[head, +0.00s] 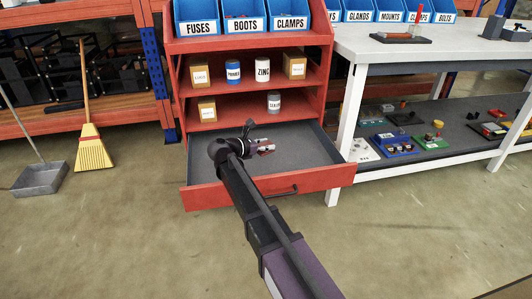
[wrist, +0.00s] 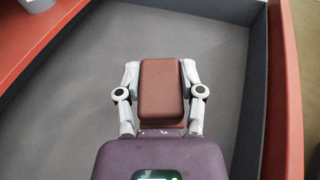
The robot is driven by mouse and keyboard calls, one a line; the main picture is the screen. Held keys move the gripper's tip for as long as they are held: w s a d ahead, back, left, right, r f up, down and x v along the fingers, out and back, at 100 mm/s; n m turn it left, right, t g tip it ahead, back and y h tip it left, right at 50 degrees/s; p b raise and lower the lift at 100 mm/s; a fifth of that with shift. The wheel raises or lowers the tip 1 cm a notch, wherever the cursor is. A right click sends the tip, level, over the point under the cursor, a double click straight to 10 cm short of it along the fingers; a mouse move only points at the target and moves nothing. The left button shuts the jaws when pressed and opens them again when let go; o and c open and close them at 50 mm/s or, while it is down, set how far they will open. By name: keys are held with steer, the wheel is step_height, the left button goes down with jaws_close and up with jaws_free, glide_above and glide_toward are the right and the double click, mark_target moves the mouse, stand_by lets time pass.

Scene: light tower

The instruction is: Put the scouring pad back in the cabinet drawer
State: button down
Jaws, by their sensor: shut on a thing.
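The scouring pad (wrist: 161,88) is a reddish-brown block in the wrist view. My gripper (wrist: 161,80) is shut on it, one finger on each side. In the head view the gripper (head: 262,147) is above the open cabinet drawer (head: 268,187), and the pad (head: 267,149) shows as a small reddish piece at its tip. The drawer is pulled out, with a red front, a black handle and a grey floor. The drawer floor (wrist: 60,110) around the pad looks bare in the wrist view. How high the pad is above the floor I cannot tell.
The red cabinet (head: 249,88) has shelves with cans and boxes above the drawer. A white workbench (head: 347,120) stands close to the drawer's right. A broom (head: 91,150) and dustpan (head: 41,178) are at the left. The floor in front is clear.

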mark_target(266, 152)
steer(key=shift+f+b, duration=1.4)
steer(key=shift+f, duration=0.2)
steer(key=shift+f+b, duration=0.55)
steer(key=shift+b, duration=0.05)
steer(key=shift+c, duration=1.1)
jaws_free()
steer(key=shift+r, duration=0.1)
steer(key=shift+r+p, duration=0.65)
steer(key=shift+p, duration=0.1)
steer(key=p+v, duration=0.3)
steer(key=v, duration=0.9)
steer(key=shift+f, duration=0.15)
